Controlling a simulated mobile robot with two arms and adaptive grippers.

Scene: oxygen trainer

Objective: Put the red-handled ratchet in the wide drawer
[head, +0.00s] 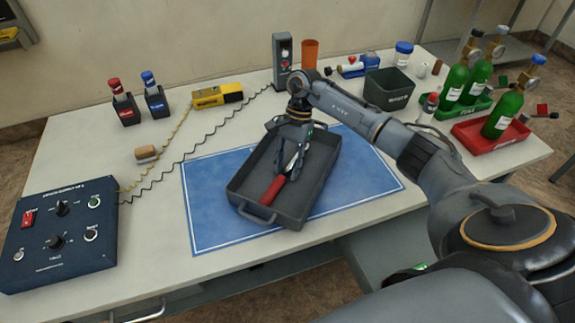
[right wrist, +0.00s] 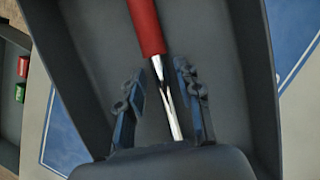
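The red-handled ratchet (head: 273,190) lies in a dark grey tray (head: 312,202) on the blue mat. In the right wrist view its red handle (right wrist: 147,27) points away from me, and its metal shaft runs between my fingers. My right gripper (head: 291,168) is down inside the tray over the shaft. In the right wrist view its two fingers (right wrist: 160,105) stand apart, with gaps beside the shaft. A metal drawer handle (head: 142,313) shows below the table's front edge at bottom left; I cannot tell whether it is the wide drawer's. My left gripper is out of view.
The blue mat (head: 216,205) is clear around the tray.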

